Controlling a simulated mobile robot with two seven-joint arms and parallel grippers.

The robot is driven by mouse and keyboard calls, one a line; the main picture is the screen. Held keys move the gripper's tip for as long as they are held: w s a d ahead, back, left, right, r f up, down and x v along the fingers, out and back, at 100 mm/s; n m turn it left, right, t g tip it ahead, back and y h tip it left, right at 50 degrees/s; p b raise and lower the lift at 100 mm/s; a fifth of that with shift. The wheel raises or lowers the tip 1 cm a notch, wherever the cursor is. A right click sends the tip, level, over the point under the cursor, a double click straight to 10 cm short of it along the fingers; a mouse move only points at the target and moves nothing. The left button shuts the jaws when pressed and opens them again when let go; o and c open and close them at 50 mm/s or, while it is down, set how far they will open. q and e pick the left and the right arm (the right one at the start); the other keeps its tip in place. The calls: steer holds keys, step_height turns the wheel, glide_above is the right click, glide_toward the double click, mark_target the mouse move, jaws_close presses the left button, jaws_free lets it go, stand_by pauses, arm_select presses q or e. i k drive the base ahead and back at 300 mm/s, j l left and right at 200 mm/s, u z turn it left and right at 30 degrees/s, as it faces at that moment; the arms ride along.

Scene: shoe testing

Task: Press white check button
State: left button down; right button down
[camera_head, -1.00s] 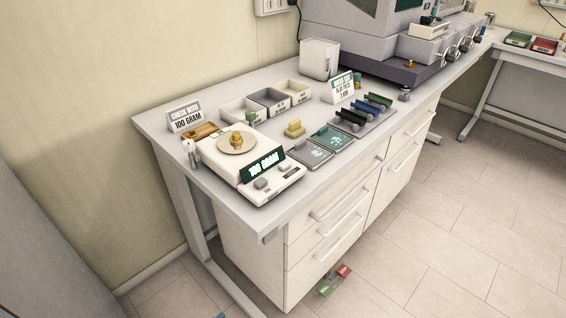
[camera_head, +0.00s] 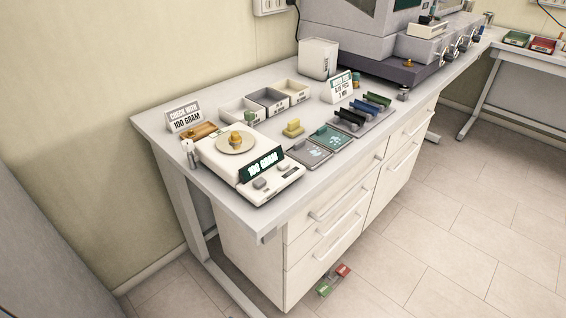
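A white scale (camera_head: 217,160) stands on the near end of the table. A brass weight (camera_head: 236,139) sits on its round plate (camera_head: 231,147). Its dark green display (camera_head: 262,164) reads "100 GRAM". On the front panel below the display are a grey button (camera_head: 259,183) and a paler small button (camera_head: 282,169); which one is the check button I cannot tell at this size. A sign (camera_head: 184,117) behind the scale reads "CHECK WITH 100 GRAM". Neither of my grippers is in view.
Behind and right of the scale are open bins (camera_head: 268,98), a yellow block (camera_head: 293,128), flat trays (camera_head: 331,138) and dark racks (camera_head: 362,113). A large grey machine (camera_head: 372,40) stands at the back. Red and green pedals (camera_head: 334,279) lie on the floor, which is clear to the right.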

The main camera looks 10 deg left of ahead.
mark_target(282, 165)
steer(key=u, duration=0.6)
steer(key=i+l+u, duration=0.1)
steer(key=l+u, duration=1)
steer(key=l, duration=0.6)
steer(key=k+l+u, duration=0.1)
steer(key=l, duration=0.6)
